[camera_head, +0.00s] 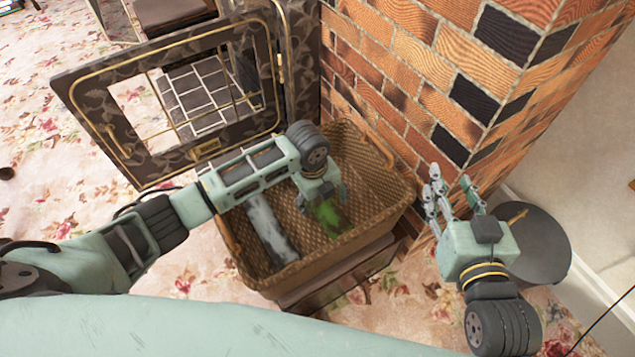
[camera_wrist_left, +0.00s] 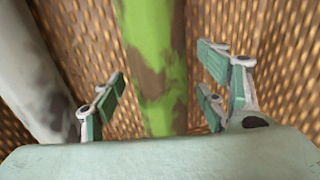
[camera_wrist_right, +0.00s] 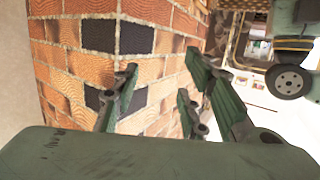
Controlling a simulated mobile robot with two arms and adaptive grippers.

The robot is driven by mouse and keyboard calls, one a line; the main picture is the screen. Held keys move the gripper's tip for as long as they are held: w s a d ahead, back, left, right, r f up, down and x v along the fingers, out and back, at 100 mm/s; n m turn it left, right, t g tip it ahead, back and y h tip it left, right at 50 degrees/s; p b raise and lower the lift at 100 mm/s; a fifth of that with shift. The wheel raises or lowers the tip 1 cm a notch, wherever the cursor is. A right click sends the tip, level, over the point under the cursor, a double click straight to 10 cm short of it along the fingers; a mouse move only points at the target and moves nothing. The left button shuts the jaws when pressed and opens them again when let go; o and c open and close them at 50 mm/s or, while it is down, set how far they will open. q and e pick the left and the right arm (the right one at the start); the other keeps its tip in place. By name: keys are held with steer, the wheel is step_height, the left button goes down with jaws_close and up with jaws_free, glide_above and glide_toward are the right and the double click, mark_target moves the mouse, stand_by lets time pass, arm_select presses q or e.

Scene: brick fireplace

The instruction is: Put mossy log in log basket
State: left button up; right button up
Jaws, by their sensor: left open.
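The mossy log (camera_head: 328,218), bright green with brown patches, lies inside the wicker log basket (camera_head: 364,207), partly hidden under my left gripper in the head view. In the left wrist view the mossy log (camera_wrist_left: 157,60) passes between the spread fingers, with the basket weave behind it. My left gripper (camera_head: 325,200) is open just above the log, its fingers apart from it. A grey-white log (camera_head: 268,228) lies in the same basket, left of the mossy log. My right gripper (camera_head: 447,195) is open and empty, right of the basket, facing the brick column.
The brick column (camera_head: 430,80) rises close behind and right of the basket. An ornate fire screen (camera_head: 200,90) stands behind left. A dark round object (camera_head: 540,245) is beside my right gripper.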

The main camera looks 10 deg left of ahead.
mark_target(318, 199)
arm_select(q)
steer(key=r, duration=0.2)
steer(key=r+p, duration=0.2)
steer(key=r, duration=0.1)
steer(key=shift+s+a+r, duration=0.2)
steer(key=shift+a+r, duration=0.1)
steer(key=shift+r, duration=0.05)
steer(key=r, duration=0.1)
steer(key=r+p, duration=0.1)
steer(key=r, duration=0.3)
steer(key=shift+s+a+p, duration=0.25)
steer(key=shift+s+p, duration=0.05)
arm_select(e)
steer(key=s+d+f+g+h, duration=0.1)
steer(key=s+d+f+g, duration=0.1)
steer(key=s+f+g, duration=0.3)
steer(key=s+d+f+g+h, duration=0.2)
steer(key=s+f+g, duration=0.3)
steer(key=s+f, duration=0.3)
steer(key=shift+s+d+m, duration=0.3)
steer(key=shift+s+d, duration=0.45)
steer(key=shift+d, duration=0.05)
